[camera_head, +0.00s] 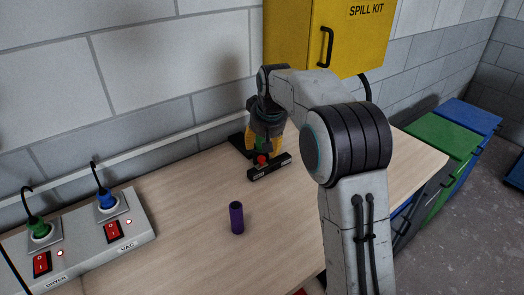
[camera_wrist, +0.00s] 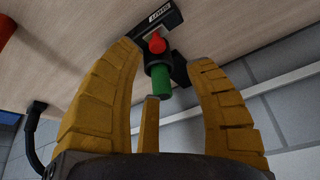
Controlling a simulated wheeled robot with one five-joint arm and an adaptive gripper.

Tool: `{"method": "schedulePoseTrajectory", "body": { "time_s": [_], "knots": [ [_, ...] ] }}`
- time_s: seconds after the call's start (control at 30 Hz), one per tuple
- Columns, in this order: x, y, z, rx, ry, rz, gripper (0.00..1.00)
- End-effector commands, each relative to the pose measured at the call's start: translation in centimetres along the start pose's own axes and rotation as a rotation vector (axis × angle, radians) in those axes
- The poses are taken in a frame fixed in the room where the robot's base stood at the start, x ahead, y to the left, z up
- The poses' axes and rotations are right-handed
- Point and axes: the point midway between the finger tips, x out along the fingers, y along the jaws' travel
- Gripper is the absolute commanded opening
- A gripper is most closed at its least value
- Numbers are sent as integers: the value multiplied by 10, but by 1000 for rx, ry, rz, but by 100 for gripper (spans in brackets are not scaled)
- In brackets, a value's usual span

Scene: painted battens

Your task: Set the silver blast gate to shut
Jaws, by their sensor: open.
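No silver blast gate can be made out in either view. My gripper (camera_head: 264,147) hangs over the back of the bench, its yellow fingers spread. In the wrist view my gripper (camera_wrist: 160,75) is open, with a green cylinder (camera_wrist: 161,82) between the fingers and apart from them as far as I can see. A red knob (camera_wrist: 157,43) sits just beyond the green cylinder. Both are by a black bar (camera_wrist: 162,18) with a pale label. In the head view the black bar (camera_head: 269,168) lies on the bench below the fingers, partly hidden by them.
A purple cylinder (camera_head: 237,218) stands on the bench. A grey switch box (camera_head: 85,240) with DRYER and VAC switches is at left. A yellow SPILL KIT cabinet (camera_head: 290,30) hangs on the wall behind my arm. Green (camera_head: 436,142) and blue (camera_head: 470,118) bins stand at right.

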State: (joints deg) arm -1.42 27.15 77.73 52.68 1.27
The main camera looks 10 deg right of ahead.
Motion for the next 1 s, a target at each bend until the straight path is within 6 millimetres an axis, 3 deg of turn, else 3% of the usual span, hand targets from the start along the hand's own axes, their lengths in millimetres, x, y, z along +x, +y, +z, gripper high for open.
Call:
{"method": "schedulePoseTrajectory", "body": {
  "time_s": [0.3, 0.83, 1.0],
  "knots": [
    [-27, 0, 0, 0, -1, 0, 49],
    [-30, 0, -3, -9, 13, 0, 49],
    [-4, 1, 33, -15, -78, 1, 49]
  ]
}}
